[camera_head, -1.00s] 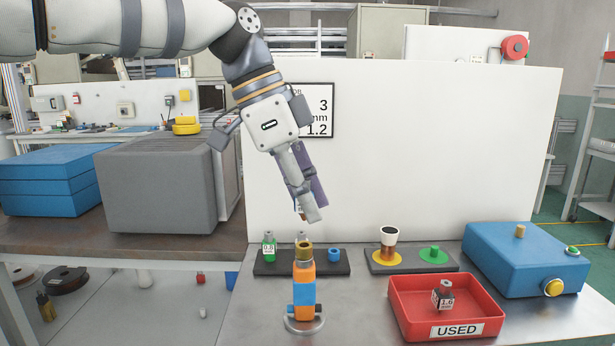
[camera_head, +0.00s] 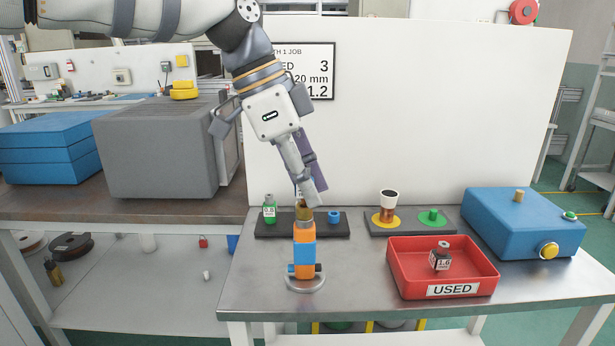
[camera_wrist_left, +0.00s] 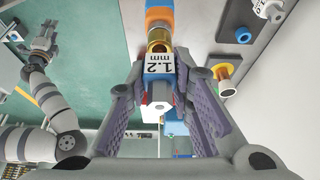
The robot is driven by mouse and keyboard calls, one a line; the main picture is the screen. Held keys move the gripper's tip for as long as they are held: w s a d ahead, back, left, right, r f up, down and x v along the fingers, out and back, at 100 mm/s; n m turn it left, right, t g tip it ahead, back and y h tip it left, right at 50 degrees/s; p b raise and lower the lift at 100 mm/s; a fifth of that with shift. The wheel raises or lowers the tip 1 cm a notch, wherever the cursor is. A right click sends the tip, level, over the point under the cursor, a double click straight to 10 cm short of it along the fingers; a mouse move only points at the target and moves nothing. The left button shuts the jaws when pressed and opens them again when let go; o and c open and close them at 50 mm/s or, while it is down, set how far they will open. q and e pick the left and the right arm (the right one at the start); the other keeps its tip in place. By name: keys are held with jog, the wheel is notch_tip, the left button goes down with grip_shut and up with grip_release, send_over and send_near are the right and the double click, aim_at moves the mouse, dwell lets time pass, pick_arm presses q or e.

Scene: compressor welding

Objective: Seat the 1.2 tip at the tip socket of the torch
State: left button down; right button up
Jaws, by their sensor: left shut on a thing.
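The torch (camera_head: 304,254), orange with a blue band, stands upright in a round grey base. Its brass tip socket (camera_head: 304,212) is on top and also shows in the left wrist view (camera_wrist_left: 159,40). My left gripper (camera_head: 312,197) points down just above the socket. In the left wrist view it is shut on the 1.2 tip (camera_wrist_left: 159,70), whose white label faces the camera. The tip is in line with the brass socket and close against it; I cannot tell whether they touch. In the head view the fingers mostly hide the tip. My right gripper (camera_wrist_left: 44,40) is small in the left wrist view, away from the torch.
A dark rack (camera_head: 340,229) behind the torch holds a green tip (camera_head: 269,209) and a blue piece (camera_head: 334,216). A grey plate (camera_head: 410,229) carries a copper piece with a white top. The red USED tray (camera_head: 398,283) holds a 1.6 tip (camera_head: 440,258). A blue box (camera_head: 530,225) stands right.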

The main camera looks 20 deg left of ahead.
pick_arm(q)
jog(key=shift+f, duration=0.75)
jog(key=c, duration=1.3)
grip_release()
jog(key=shift+f, duration=0.1)
jog(key=shift+c, duration=0.2)
jog(key=v, duration=1.2)
